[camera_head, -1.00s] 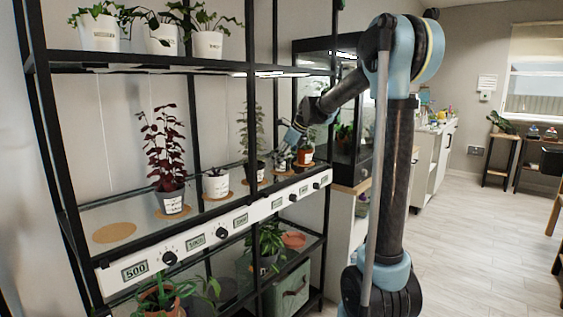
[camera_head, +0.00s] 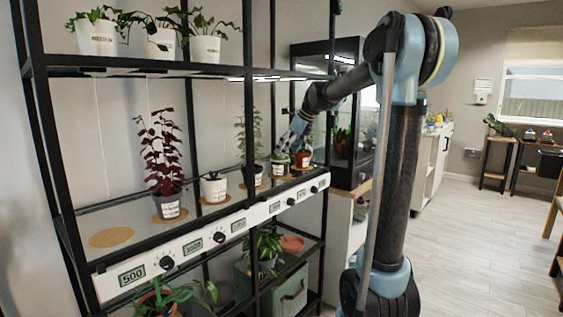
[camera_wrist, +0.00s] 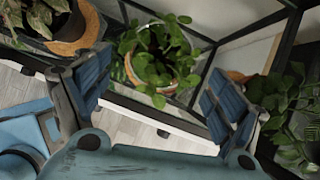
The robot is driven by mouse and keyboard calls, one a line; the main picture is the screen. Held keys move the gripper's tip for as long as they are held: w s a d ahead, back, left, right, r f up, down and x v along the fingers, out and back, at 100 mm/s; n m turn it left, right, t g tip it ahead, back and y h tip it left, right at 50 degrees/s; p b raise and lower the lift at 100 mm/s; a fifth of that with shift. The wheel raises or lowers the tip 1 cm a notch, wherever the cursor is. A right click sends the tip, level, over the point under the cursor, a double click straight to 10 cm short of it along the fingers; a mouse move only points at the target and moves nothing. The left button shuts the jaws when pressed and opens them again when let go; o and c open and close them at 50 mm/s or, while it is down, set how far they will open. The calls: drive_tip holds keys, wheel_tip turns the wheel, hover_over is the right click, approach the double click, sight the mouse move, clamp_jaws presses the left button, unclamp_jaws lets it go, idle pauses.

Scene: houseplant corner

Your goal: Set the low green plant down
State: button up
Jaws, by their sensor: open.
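The low green plant (camera_head: 280,163) stands upright in a small pot on the middle shelf. In the wrist view the leafy green plant (camera_wrist: 158,62) shows from above, its pot on a round tan mat, beyond and between my fingers. My gripper (camera_head: 291,145) is just above and to the right of it in the head view. In the wrist view my gripper (camera_wrist: 158,95) has its two blue fingers spread wide, with nothing between the tips. I see a gap between fingers and pot. Leaves hide much of the pot's rim.
A terracotta-potted plant (camera_head: 303,157) stands close on the right. A dark red plant (camera_head: 162,160) and other pots stand to the left. An empty cork mat (camera_head: 111,237) lies at the far left. Black shelf posts and the upper shelf (camera_head: 180,68) bound the space.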

drive_tip(key=v, duration=0.5)
drive_tip(key=shift+s, duration=0.1)
drive_tip(key=s+d+f+n+h, duration=0.1)
drive_tip(key=s+d+f+n, duration=0.5)
drive_tip(key=s+f, duration=0.4)
drive_tip(key=s+d+f+n+h, duration=0.2)
drive_tip(key=s+d+f+n, duration=0.4)
drive_tip(key=s, duration=0.9)
drive_tip(key=s+d+f+n+h, duration=0.2)
drive_tip(key=s+d+f+n, duration=0.4)
drive_tip(key=s+f+n, duration=0.5)
wheel_tip(320, 180, down, 3)
drive_tip(key=shift+s+d+f, duration=0.1)
drive_tip(key=shift+s+d, duration=0.1)
drive_tip(key=shift+s, duration=0.8)
